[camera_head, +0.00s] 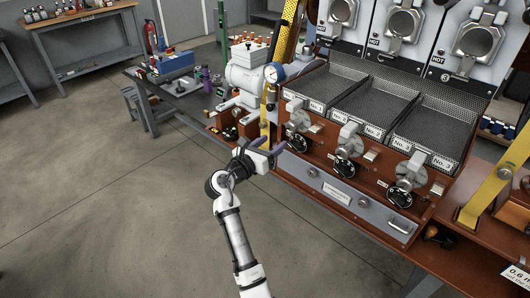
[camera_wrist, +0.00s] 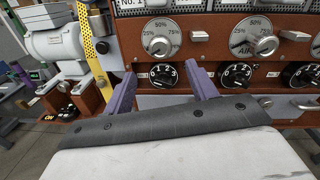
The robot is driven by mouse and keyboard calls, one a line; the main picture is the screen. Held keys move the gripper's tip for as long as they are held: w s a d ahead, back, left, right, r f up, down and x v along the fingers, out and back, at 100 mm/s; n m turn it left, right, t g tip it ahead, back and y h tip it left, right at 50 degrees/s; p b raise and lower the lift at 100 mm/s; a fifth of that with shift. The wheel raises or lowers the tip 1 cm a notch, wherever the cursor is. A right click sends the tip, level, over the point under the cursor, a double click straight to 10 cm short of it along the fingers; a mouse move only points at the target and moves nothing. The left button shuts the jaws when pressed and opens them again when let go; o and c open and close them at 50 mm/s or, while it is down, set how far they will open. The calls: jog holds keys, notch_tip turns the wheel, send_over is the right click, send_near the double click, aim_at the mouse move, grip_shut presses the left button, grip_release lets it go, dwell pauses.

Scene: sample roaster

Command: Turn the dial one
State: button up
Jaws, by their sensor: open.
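The roaster's front panel shows a No. 1 station at its left end, with a silver percent dial (camera_wrist: 161,38) above a black numbered dial (camera_wrist: 163,75). In the head view the same pair shows as a grey knob (camera_head: 297,116) and a black dial (camera_head: 299,142) below the No. 1 tray. My gripper (camera_head: 264,144) is open and empty, in front of and left of this station. In the wrist view its two purple fingers (camera_wrist: 162,84) point at the panel, spread on either side of the black dial's line of view. They appear apart from the panel; the exact gap cannot be told.
Further right are the No. 2 black dial (camera_head: 346,168) and No. 3 black dial (camera_head: 400,197). A yellow post (camera_wrist: 92,45) and white grinder (camera_wrist: 55,42) stand left. A grey drawer (camera_head: 338,190) lies below the dials. The floor in front is clear.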

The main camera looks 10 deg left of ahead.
jog(key=v, duration=0.2)
jog(key=shift+s+a, duration=0.2)
jog(key=shift+s, duration=0.1)
